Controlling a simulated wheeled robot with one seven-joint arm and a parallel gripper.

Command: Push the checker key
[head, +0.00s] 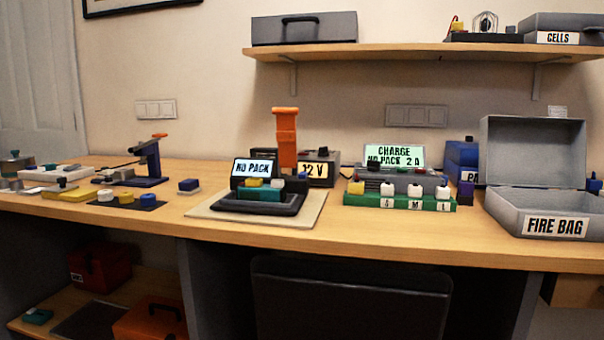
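A dark device with a lit screen reading "NO PACK" (254,169) stands on a pale mat at the middle of the bench in the head view; it looks like the checker. Its front carries a yellow block (253,183), a teal block (259,194) and a small white piece (277,184). I cannot tell which of these is the key. An upright orange part (286,136) rises at the back right of this device. The screen reads no pack. My gripper is not in view.
Right of it, a charger screen (394,155) reads "CHARGE NO PACK 2 A", behind a green strip (400,202) with white-topped blocks. An open grey fire bag box (555,227) stands far right. A pale mat (215,212) lies under the dark device. Small parts crowd the left.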

